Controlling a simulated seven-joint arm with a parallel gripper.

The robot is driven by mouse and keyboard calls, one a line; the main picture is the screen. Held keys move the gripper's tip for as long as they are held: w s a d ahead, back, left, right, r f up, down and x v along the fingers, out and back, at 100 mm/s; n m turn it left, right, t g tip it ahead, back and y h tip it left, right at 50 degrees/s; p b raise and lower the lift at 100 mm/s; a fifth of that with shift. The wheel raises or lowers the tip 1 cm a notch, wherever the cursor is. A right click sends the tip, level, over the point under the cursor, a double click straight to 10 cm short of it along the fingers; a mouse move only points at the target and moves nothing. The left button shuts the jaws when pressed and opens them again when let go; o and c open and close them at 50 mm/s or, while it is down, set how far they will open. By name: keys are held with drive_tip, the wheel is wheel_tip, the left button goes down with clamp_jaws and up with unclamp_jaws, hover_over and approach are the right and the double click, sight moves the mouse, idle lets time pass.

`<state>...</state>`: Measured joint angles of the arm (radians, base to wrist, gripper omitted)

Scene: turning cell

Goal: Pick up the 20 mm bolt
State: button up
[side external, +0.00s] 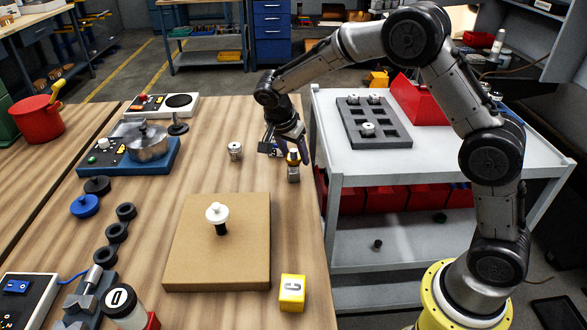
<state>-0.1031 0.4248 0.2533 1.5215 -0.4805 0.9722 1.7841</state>
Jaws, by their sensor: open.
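My gripper (289,152) is open above the wooden bench, near its right edge. Directly below and partly between its fingers stands a small upright piece (293,173) with a silver lower part and a dark and yellow upper part. I cannot tell whether the fingers touch it. A short silver cylinder (235,151) stands on the bench to the left of the gripper, apart from it. A white-topped knob with a black stem (217,213) stands on a brown board. None of these can be surely read as the 20 mm bolt at this size.
The brown board (190,265) lies in front of the gripper, with a yellow block (292,293) beside it. Black rings (116,233) and a blue knob (84,206) lie left.

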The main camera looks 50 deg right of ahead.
drive_tip(key=shift+x, duration=1.1)
clamp_jaws()
drive_tip(key=shift+r, duration=0.1)
